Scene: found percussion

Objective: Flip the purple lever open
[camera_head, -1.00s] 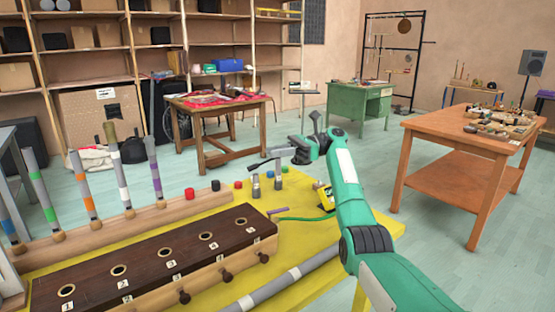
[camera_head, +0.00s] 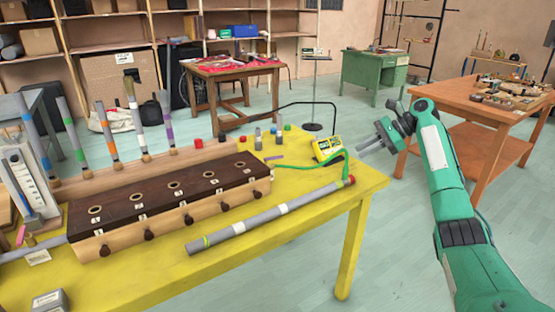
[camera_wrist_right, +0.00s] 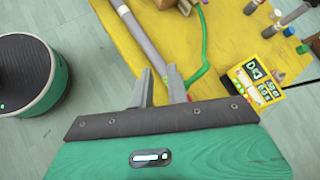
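A grey tube with a purple band (camera_head: 168,131) stands nearly upright at the right end of a row of colour-banded tubes on a wooden rail. It looks like the purple lever. My right gripper (camera_head: 364,145) is open and empty, out past the yellow table's right edge and well to the right of the purple-banded tube. In the right wrist view its two fingers (camera_wrist_right: 160,75) are apart with nothing between them. My left gripper is not in view.
The yellow table (camera_head: 305,215) carries a box with numbered holes (camera_head: 165,205), a long grey tube (camera_head: 265,218), a yellow meter (camera_head: 327,148) with a green cable, and small cylinders. A wooden table (camera_head: 485,150) stands at right. Floor between the tables is clear.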

